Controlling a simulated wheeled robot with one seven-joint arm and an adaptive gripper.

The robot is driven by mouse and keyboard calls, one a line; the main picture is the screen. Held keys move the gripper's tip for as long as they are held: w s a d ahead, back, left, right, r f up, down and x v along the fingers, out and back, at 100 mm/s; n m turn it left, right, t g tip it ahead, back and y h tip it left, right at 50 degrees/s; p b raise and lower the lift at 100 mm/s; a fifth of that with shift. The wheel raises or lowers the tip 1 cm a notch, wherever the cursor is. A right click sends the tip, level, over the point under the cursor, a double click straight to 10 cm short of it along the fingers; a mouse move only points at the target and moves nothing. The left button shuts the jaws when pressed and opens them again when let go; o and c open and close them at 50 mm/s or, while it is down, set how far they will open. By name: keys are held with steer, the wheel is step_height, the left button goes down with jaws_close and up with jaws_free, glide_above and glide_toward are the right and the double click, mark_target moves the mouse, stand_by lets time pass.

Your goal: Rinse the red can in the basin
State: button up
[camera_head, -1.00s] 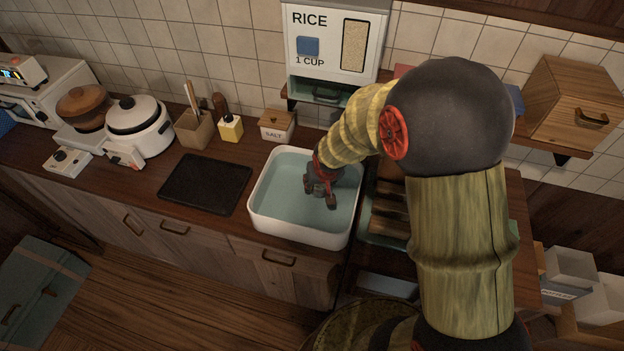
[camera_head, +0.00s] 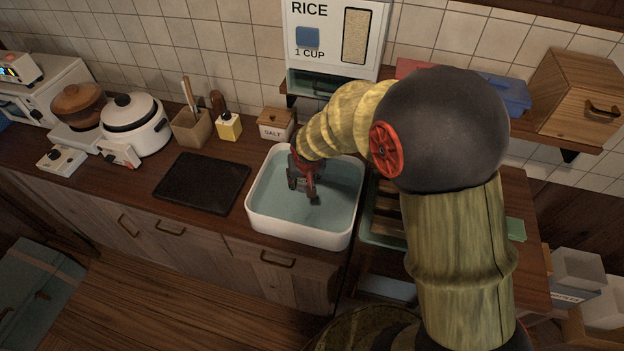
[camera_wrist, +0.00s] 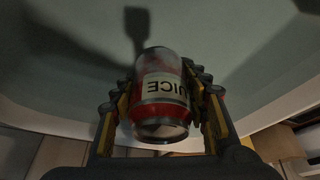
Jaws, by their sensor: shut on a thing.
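The red can (camera_wrist: 164,92) has a pale label reading "JUICE", upside down in the wrist view. My gripper (camera_wrist: 163,100) is shut on it, with a finger on each side. The can cannot be made out there. The basin holds pale blue-green water (camera_head: 335,195). A dark shadow lies on the basin's inside in the wrist view. I cannot tell whether the can touches the water.
A black board (camera_head: 203,183) lies left of the basin. A salt box (camera_head: 275,124), a yellow block (camera_head: 228,127) and a utensil holder (camera_head: 191,128) stand behind. The rice dispenser (camera_head: 335,40) hangs above. A rack (camera_head: 385,222) stands right of the basin.

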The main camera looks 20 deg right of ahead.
steer(key=shift+s+d+r+p, duration=0.1)
steer(key=shift+s+d+p, duration=0.45)
steer(key=shift+d, duration=0.2)
steer(key=shift+s+d+r+p, duration=0.1)
steer(key=shift+s+d+p, duration=0.45)
steer(key=shift+d, duration=0.2)
steer(key=shift+s+d+f+p, duration=0.15)
steer(key=shift+s+d+p, duration=0.2)
steer(key=shift+d, duration=0.2)
steer(key=shift+w+a+f+b, duration=0.1)
steer(key=shift+w+a+b, duration=0.3)
steer(key=shift+a+b, duration=0.2)
steer(key=shift+w+a+f+b, duration=0.1)
steer(key=shift+w+a+b, duration=0.25)
steer(key=shift+a+b, duration=0.25)
steer(key=shift+w+a+r+b, duration=0.15)
steer(key=shift+w+a+b, duration=0.4)
steer(key=shift+w+a, duration=0.25)
steer(key=shift+s, duration=0.1)
